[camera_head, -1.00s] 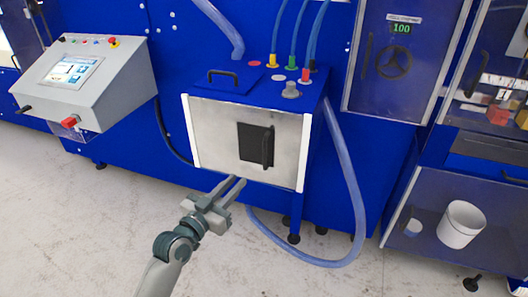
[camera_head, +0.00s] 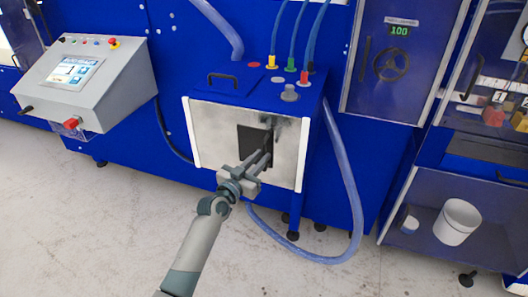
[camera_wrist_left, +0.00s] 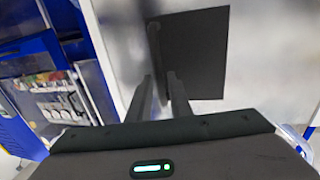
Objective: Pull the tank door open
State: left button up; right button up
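The tank door (camera_head: 210,137) is the brushed grey front panel of the blue tank, closed flush between two white edge strips. It carries a dark square panel (camera_head: 248,139) and a black vertical handle, which shows in the left wrist view (camera_wrist_left: 154,42). My left gripper (camera_head: 264,156) is in front of the handle, its fingers pointing at the door and overlapping the handle's lower part. In the left wrist view my left gripper (camera_wrist_left: 160,80) has a gap between its two fingers, with the handle lined up with that gap. Contact cannot be told. My right gripper is out of view.
A clear hose (camera_head: 350,190) loops down to the floor right of the tank. A grey control console (camera_head: 95,80) stands at left. A white bucket (camera_head: 457,221) sits in the lower right cabinet. The floor (camera_head: 110,220) before the tank is clear.

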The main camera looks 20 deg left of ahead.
pick_arm(q)
jog(key=shift+x, duration=1.4)
grip_shut()
